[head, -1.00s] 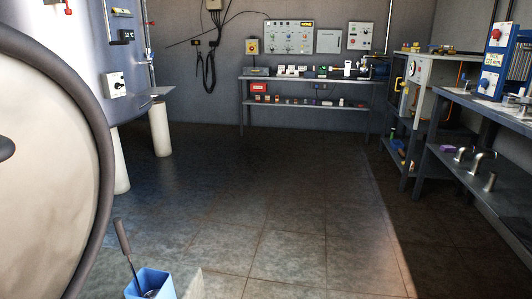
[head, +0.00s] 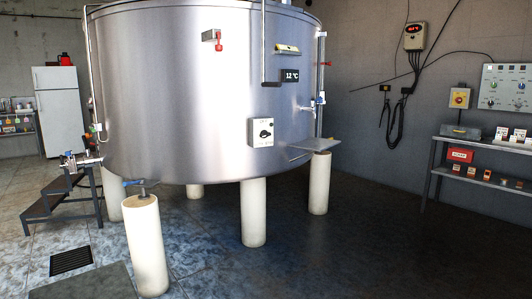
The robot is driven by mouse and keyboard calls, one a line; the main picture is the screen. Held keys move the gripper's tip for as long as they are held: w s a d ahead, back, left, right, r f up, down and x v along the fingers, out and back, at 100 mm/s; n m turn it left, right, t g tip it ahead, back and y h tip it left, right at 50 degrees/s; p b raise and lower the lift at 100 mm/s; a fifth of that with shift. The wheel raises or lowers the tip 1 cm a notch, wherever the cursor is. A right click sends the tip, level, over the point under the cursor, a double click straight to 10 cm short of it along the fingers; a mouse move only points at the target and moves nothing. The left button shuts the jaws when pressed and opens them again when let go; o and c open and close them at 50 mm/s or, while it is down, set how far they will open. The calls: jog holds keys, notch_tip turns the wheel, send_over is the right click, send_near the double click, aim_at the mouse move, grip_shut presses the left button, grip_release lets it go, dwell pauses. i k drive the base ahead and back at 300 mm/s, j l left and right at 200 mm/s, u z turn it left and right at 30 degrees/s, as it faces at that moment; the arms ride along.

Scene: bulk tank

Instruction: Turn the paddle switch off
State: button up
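A large steel tank (head: 185,95) stands on white legs in the middle of the head view. A white switch box with a black rotary knob (head: 263,132) is fixed to the lower front of the tank wall, below a 12 °C display (head: 291,75). It looks like the paddle switch; its lettering is too small to read. The knob appears turned at a slant, and I cannot tell which setting it marks. My gripper is not in view, so nothing shows near the switch.
A steel shelf (head: 315,147) juts from the tank right of the switch. A short white post (head: 147,245) stands front left, with dark steps (head: 62,195) behind it. A bench (head: 485,150) stands along the right wall. The floor at front right is clear.

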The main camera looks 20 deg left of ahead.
aim_at(264, 134)
jog(key=i+u, duration=0.15)
jog(key=u, duration=0.25)
jog(key=i+l+u, duration=0.1)
jog(key=u, duration=0.3)
jog(key=i, duration=0.05)
